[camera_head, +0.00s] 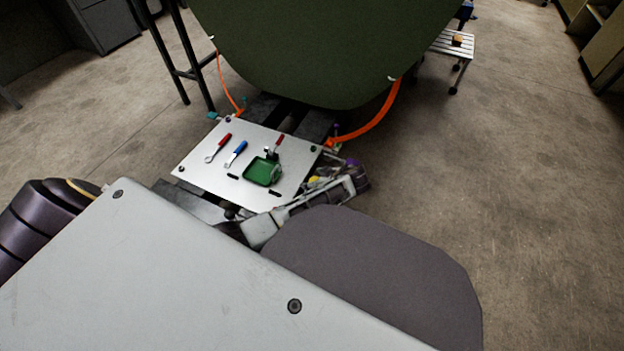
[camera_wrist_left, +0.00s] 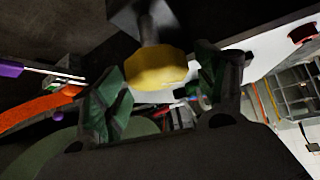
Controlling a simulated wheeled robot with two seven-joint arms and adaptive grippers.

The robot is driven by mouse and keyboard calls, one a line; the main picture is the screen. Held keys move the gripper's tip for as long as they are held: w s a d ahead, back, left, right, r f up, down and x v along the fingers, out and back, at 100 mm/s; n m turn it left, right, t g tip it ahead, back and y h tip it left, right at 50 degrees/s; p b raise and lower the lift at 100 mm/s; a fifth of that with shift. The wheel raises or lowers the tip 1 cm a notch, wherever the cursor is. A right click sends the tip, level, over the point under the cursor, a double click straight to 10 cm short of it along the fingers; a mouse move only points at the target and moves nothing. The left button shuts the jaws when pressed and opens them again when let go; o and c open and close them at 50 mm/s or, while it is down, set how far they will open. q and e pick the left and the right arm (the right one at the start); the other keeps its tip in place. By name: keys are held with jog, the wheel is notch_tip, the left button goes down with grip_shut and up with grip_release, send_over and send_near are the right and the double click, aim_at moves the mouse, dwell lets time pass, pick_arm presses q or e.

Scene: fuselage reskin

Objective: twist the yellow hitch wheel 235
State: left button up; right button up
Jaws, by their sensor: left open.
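The yellow hitch wheel (camera_wrist_left: 155,70) shows large in the left wrist view, on the end of a grey shaft (camera_wrist_left: 150,28). My left gripper (camera_wrist_left: 160,88) is open, with one green-padded finger on each side of the wheel. Whether either pad touches it is hard to tell. In the head view a small bit of yellow (camera_head: 314,179) shows beside the right edge of the metal plate, near my left gripper (camera_head: 322,178), and my arm partly hides that spot. My right gripper is in neither view.
A metal plate (camera_head: 205,178) carries a red-handled tool (camera_head: 218,147), a blue-handled tool (camera_head: 236,153) and a green tray (camera_head: 262,172). Orange hoses (camera_head: 375,122) run below the large green panel (camera_head: 325,45).

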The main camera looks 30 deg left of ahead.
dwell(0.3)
pick_arm(q)
jog(key=c, duration=1)
jog(key=shift+c, duration=0.2)
jog(key=shift+p, duration=0.4)
